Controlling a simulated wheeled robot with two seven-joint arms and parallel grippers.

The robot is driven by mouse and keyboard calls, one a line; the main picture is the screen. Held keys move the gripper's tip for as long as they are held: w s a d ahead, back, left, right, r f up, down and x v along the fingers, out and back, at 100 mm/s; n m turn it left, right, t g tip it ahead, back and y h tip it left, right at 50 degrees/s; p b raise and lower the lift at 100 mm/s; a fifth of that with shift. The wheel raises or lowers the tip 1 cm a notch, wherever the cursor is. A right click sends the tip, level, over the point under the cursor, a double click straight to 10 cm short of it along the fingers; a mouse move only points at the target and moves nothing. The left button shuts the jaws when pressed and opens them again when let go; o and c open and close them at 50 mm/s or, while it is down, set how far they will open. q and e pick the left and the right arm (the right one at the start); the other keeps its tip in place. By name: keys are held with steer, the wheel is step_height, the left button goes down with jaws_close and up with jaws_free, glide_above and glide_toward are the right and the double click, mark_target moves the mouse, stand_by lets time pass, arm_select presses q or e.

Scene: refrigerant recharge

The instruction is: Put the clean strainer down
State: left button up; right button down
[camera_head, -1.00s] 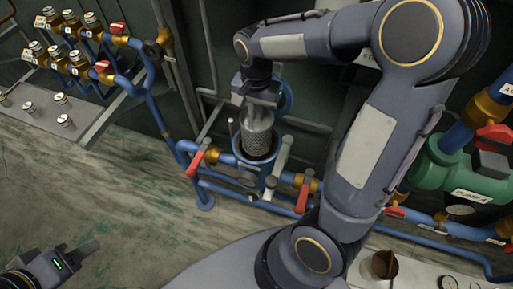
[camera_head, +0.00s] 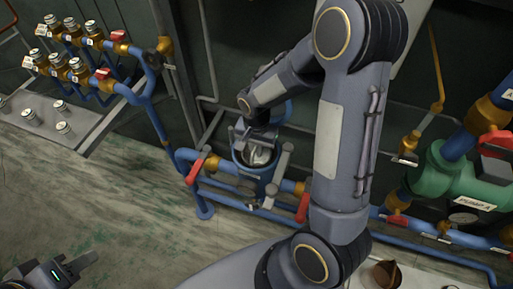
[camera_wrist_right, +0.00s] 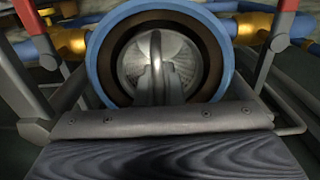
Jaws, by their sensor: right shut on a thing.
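The metal strainer (camera_head: 259,156) sits down inside the round blue strainer housing (camera_head: 266,184) on the pipework. Only its top shows, and its lower part is hidden by the housing wall. In the right wrist view the strainer (camera_wrist_right: 188,66) lies inside the dark inner ring of the blue rim (camera_wrist_right: 95,62). My right gripper (camera_wrist_right: 157,84) is shut on the upright loop handle of the strainer. In the head view the right gripper (camera_head: 258,138) is just above the housing mouth. My left gripper (camera_head: 75,266) is at the lower left, far from the housing; its finger gap is unclear.
Red-handled valves (camera_head: 198,170) flank the housing on blue pipes. A grey shelf (camera_head: 85,128) with small fittings stands at the left, below several brass valves (camera_head: 70,70). A green pump (camera_head: 455,180) is at the right. A brown cup (camera_head: 384,272) stands at the lower right. The floor is clear.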

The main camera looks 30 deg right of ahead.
steer(key=shift+f, duration=0.15)
steer(key=c, duration=1.6)
jaws_free()
steer(key=shift+o, duration=0.2)
step_height(320, 180, up, 12)
steer(key=shift+r+p, duration=0.1)
steer(key=shift+p, duration=0.35)
steer(key=shift+s+a+r+n+t+y, duration=0.7)
steer(key=shift+s+r+n+t, duration=0.55)
steer(key=shift+s, duration=1.55)
steer(key=shift+s+a+r+n+t+y, duration=0.6)
steer(key=shift+s+r+n, duration=0.7)
steer(key=shift+s, duration=1.55)
steer(key=shift+s+a+r+n+t+y, duration=0.75)
steer(key=shift+s+n, duration=0.9)
steer(key=shift+s, duration=1.15)
